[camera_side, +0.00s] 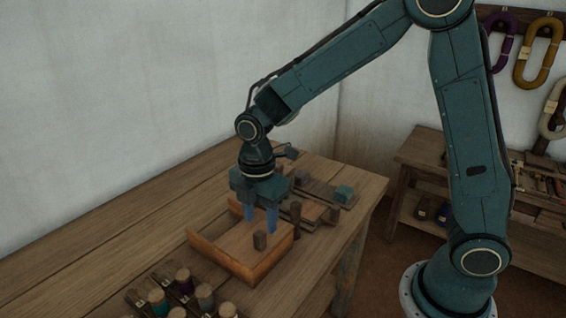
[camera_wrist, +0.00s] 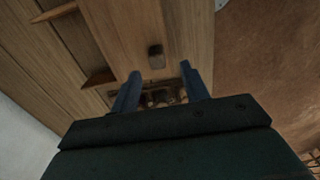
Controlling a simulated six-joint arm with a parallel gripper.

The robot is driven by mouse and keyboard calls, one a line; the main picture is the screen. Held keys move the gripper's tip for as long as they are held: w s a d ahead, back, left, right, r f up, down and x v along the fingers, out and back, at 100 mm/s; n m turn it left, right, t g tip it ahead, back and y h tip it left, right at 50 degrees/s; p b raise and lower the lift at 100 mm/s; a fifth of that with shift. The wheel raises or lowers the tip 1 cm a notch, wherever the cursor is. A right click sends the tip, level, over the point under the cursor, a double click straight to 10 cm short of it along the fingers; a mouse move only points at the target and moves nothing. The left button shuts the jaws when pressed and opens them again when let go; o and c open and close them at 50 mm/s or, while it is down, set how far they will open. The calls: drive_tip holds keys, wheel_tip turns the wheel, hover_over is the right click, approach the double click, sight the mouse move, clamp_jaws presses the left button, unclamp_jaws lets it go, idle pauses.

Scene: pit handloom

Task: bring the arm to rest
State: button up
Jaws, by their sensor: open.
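My gripper (camera_side: 260,217) points down over the wooden tray (camera_side: 219,262) on the table. Its two blue fingers are apart with nothing between them in the side view. The wrist view shows the same open fingers (camera_wrist: 160,86). A small dark block (camera_wrist: 155,56) also shows beyond the fingertips in the wrist view. I cannot tell whether the fingers touch anything.
Several thread spools (camera_side: 183,281) stand at the table's front edge. Wooden pieces and a teal block (camera_side: 344,194) lie behind the tray. A shelf bench (camera_side: 420,160) stands at the right, under hanging yarn hanks (camera_side: 538,55). The left of the table (camera_side: 100,235) is clear.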

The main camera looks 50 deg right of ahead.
drive_tip(key=shift+r, duration=0.15)
drive_tip(key=s+d+r+m+t, duration=0.2)
drive_tip(key=s+d+r+m, duration=0.2)
drive_tip(key=s+r+m, duration=0.3)
drive_tip(key=s+d+r+m+t, duration=0.3)
drive_tip(key=s+d+r+m, duration=0.2)
drive_tip(key=s+m, duration=0.6)
wheel_tip(320, 180, up, 3)
drive_tip(key=shift+s+f+t, duration=0.2)
drive_tip(key=shift+s+t, duration=0.1)
drive_tip(key=shift+s, duration=0.45)
drive_tip(key=shift+o, duration=0.3)
drive_tip(key=shift+w, duration=0.1)
idle(0.9)
